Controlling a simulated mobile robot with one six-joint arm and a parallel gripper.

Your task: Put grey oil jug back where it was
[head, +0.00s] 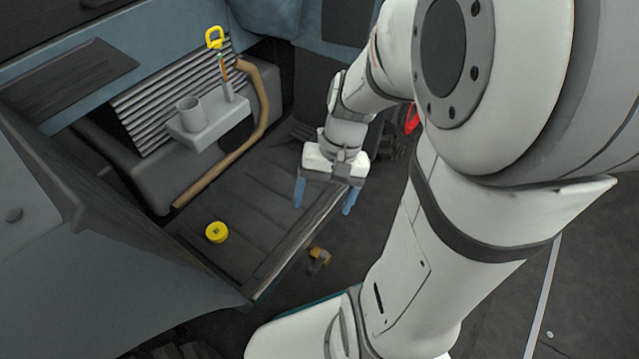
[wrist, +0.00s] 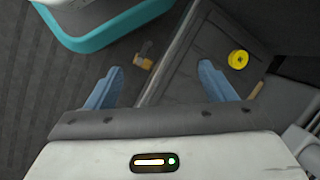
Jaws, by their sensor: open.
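A grey, open-topped cup-like vessel (head: 188,111) stands upright on a small light-grey ledge (head: 197,134) at the upper left of the head view. It is the only thing in view that could be the grey oil jug, but I cannot tell for sure. My gripper (head: 324,202) is open and empty, its two blue fingers pointing down near the right edge of the dark flat panel (head: 255,180). It is well to the right of the vessel and apart from it. In the wrist view my gripper (wrist: 160,68) has nothing between its fingers.
A tan curved bar (head: 262,100) runs in front of the ledge. A yellow cap (head: 216,232) lies on the panel. A small orange-brown object (head: 318,257) is beyond its edge.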

